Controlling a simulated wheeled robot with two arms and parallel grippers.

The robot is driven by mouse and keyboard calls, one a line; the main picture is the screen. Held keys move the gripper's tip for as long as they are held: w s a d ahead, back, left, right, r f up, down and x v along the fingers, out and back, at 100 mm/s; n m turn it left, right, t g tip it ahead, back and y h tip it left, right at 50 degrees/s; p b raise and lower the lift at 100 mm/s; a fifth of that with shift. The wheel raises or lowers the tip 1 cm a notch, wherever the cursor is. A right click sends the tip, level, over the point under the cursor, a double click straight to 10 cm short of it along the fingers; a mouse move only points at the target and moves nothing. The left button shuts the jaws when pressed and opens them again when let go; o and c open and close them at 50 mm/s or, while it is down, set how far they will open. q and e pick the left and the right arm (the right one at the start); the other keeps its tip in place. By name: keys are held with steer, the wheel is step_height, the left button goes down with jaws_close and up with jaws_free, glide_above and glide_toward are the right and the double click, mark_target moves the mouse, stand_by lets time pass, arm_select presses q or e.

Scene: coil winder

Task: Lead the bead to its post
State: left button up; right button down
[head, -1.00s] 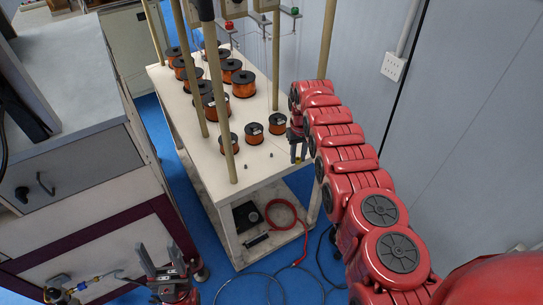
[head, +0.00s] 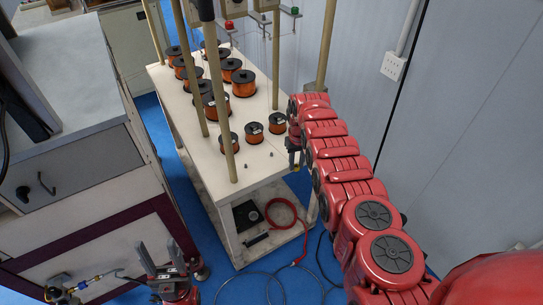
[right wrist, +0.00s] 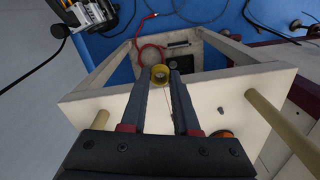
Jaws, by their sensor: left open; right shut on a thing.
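A yellow bead (right wrist: 159,73) sits between the fingertips of my right gripper (right wrist: 160,82) in the right wrist view. The gripper is shut on it, and a thin pale line runs from the bead back between the fingers. In the head view my right gripper (head: 294,157) is at the table's near right edge, partly hidden by its arm. Tan upright posts rise from the table, one at the front left (head: 222,120) and one at the right (head: 326,55). Two also show in the right wrist view (right wrist: 84,123) (right wrist: 282,122). My left gripper (head: 163,257) is open and empty, low at the left.
Several copper-wire spools (head: 244,84) stand on the white table (head: 205,165). Small dark pegs (head: 270,155) stick up near its front. A red hose (head: 284,213) lies on the lower shelf. A grey cabinet (head: 75,120) stands left and a wall (head: 460,130) right.

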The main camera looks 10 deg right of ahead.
steer(key=shift+s+a+f, duration=0.1)
steer(key=shift+f, duration=0.15)
steer(key=shift+s+a+f, duration=0.15)
steer(key=shift+f, duration=0.4)
steer(key=shift+s+a+f, duration=0.1)
steer(key=shift+s+f, duration=0.05)
steer(key=shift+f, duration=0.35)
